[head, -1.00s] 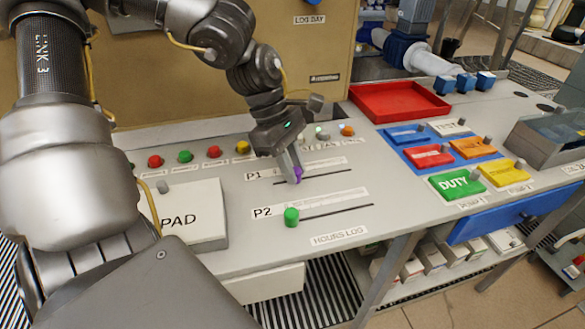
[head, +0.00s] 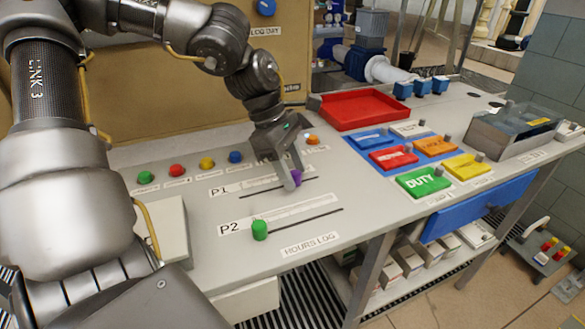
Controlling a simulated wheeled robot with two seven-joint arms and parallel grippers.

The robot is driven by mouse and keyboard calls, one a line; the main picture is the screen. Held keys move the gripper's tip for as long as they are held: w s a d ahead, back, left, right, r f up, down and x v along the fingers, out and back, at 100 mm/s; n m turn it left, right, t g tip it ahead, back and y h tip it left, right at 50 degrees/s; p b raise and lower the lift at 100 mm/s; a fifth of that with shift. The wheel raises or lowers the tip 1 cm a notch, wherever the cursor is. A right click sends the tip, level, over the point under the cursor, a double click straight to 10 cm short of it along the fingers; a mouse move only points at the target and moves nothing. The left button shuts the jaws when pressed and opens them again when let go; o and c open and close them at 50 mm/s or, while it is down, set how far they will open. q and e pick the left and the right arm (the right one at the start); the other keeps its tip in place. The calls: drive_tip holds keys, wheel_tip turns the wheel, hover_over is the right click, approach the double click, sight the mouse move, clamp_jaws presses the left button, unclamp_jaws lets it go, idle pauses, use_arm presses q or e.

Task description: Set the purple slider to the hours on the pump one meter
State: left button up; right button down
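The purple slider (head: 296,178) stands on the upper slot, marked P1 (head: 218,190), toward its right part. My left gripper (head: 289,180) is down at the slider, its visible finger against the slider's left side. The finger hides part of the slider, and I cannot tell whether both fingers close on it. The scale strip above the P1 slot is partly covered by the gripper, and its marks are too small to read. The green P2 slider (head: 260,230) stands at the left end of the lower slot. No pump one meter can be made out. My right gripper is out of view.
Coloured buttons (head: 206,163) line the panel behind the slots. To the right are a red tray (head: 363,110), coloured plates including green DUTY (head: 423,182), and a grey bin (head: 510,135). A blue dial (head: 266,8) is on the board behind. The panel right of the slots is clear.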

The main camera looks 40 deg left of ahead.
use_arm(q)
drive_tip(key=v, duration=1)
drive_tip(key=shift+r+p, duration=0.4)
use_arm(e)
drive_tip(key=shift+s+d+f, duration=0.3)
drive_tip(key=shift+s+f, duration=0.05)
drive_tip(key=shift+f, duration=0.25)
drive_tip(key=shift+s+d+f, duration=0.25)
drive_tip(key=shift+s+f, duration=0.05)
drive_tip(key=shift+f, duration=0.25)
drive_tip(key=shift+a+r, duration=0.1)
